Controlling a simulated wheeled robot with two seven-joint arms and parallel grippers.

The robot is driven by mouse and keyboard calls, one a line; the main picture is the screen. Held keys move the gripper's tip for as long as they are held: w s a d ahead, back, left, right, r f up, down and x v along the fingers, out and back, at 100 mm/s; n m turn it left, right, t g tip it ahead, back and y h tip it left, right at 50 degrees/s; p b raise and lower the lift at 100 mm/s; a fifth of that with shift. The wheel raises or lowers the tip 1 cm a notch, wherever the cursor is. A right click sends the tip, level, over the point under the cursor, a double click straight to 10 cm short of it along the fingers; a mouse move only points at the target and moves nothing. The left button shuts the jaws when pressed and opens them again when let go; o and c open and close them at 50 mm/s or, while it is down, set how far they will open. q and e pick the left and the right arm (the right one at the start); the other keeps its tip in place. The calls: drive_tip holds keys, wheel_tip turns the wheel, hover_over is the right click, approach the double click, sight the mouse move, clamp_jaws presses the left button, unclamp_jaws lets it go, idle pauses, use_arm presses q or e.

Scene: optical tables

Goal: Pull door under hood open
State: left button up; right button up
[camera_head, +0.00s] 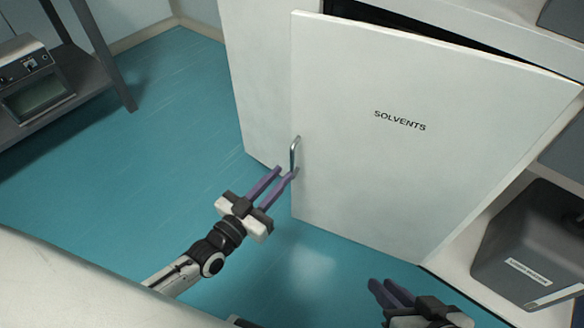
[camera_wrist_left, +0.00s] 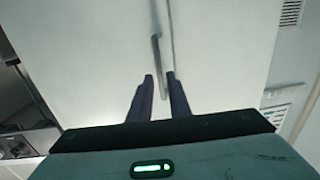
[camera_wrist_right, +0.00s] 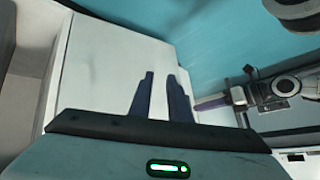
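The white door marked SOLVENTS (camera_head: 400,165) stands ajar, its left edge swung out from the cabinet and a dark gap showing along its top. Its metal handle (camera_head: 295,153) is near the left edge. My left gripper (camera_head: 286,172) is open at the handle's lower end. In the left wrist view the handle (camera_wrist_left: 156,55) runs down between the two fingertips (camera_wrist_left: 159,76), with some room around it. My right gripper (camera_head: 382,283) is open and empty, low in front of the door. In the right wrist view the door (camera_wrist_right: 110,75) lies beyond its fingers (camera_wrist_right: 160,75).
A grey labelled container (camera_head: 535,245) sits in the open cabinet space right of the door. A grey shelf (camera_head: 85,75) with a device (camera_head: 38,90) stands at the far left. The teal floor (camera_head: 170,130) left of the door is clear.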

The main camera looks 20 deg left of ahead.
sight(291, 166)
use_arm(q)
drive_tip(key=b+x, duration=0.1)
drive_tip(key=x, duration=0.3)
drive_tip(key=shift+w+d+f, duration=0.1)
drive_tip(key=shift+w, duration=0.2)
drive_tip(key=shift+w+d, duration=0.2)
drive_tip(key=shift+w, duration=0.4)
use_arm(e)
drive_tip(key=shift+w+a+r+t+y, duration=0.3)
drive_tip(key=shift+a+r+y, duration=0.1)
drive_tip(key=shift+a+r, duration=0.25)
drive_tip(key=shift+d+r, duration=0.1)
use_arm(q)
clamp_jaws()
use_arm(e)
drive_tip(key=shift+s, duration=0.1)
